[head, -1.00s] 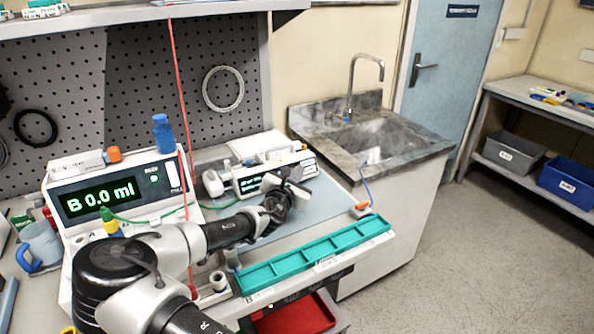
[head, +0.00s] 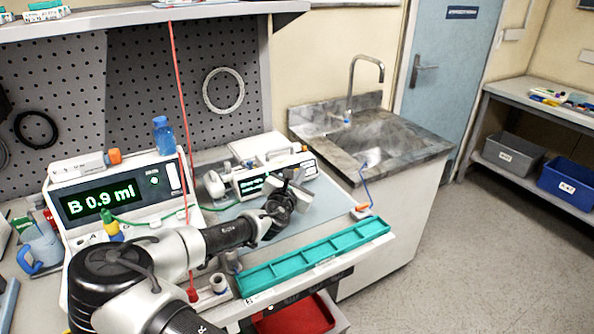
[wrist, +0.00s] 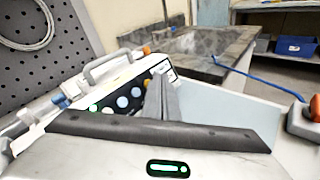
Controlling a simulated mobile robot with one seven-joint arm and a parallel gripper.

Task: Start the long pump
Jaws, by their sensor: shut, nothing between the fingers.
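The long pump (head: 297,172) is a low white unit with a dark front panel and a small lit screen, on the back right of the bench. In the wrist view its panel (wrist: 120,103) shows several round buttons and a green light at the left. A taller boxy pump (head: 115,205) stands at the left, and its green display reads "B 0.9 ml". My gripper (head: 298,183) is shut and empty just in front of the long pump's panel. In the wrist view the shut fingers (wrist: 161,88) cover part of that panel; I cannot tell whether they touch it.
A teal divided tray (head: 315,258) lies along the bench's front edge. A red line hangs past the boxy pump. A blue bottle (head: 163,135) stands on top of that pump. A blue cord with an orange-and-white piece (head: 361,211) lies at the right. A sink (head: 370,140) is beyond.

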